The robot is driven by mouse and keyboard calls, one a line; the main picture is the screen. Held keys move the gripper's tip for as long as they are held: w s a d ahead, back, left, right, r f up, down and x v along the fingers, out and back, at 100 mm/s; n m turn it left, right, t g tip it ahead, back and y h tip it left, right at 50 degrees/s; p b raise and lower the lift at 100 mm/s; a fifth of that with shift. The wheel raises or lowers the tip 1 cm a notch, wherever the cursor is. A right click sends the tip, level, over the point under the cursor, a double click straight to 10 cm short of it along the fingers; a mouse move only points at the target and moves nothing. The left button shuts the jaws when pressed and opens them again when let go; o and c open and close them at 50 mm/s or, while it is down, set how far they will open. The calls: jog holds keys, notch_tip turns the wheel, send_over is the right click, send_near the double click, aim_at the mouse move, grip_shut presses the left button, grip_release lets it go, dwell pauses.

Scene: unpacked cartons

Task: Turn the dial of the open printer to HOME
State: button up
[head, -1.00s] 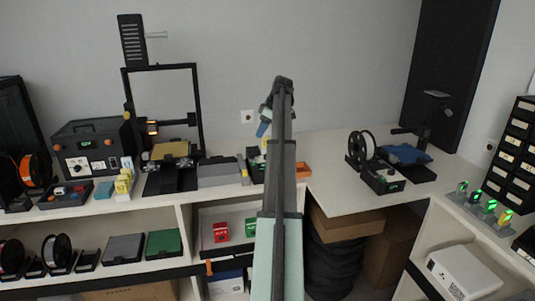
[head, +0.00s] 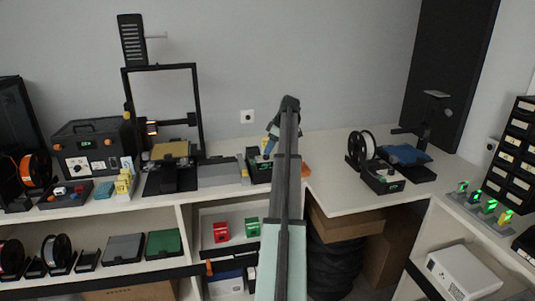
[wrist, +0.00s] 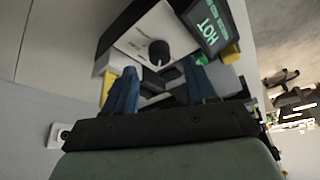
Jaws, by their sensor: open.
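The open printer (head: 198,110) is a black frame with a gold plate on the bench at the back left. A dark control box (head: 258,168) with a small lit screen stands right of it, partly behind my arm. In the wrist view a black round dial (wrist: 160,54) sits on a white panel, beside a dark screen (wrist: 208,30) reading HOT in green. The dial's pointer and labels are too small to read. My gripper (wrist: 160,68) is open and empty, its blue fingers either side of and short of the dial. It also shows in the head view (head: 270,145), above the box.
A grey box (head: 218,171) and a yellow block rack (head: 124,183) stand to the left on the bench. An orange tray (head: 306,170) lies just right of my arm. A second printer with a blue plate (head: 405,154) and a white spool (head: 362,146) stand further right.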

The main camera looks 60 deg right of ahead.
aim_at(266, 157)
jog(key=shift+x, duration=1.9)
jog(key=shift+c, duration=0.4)
grip_shut()
jog(key=m+h, duration=0.1)
jog(key=m, duration=0.3)
jog(key=shift+a+m+h, duration=0.2)
jog(key=shift+m+h, duration=0.1)
jog(key=shift+h, duration=0.1)
jog(key=shift+m+h, duration=0.8)
jog(key=shift+m, duration=1.2)
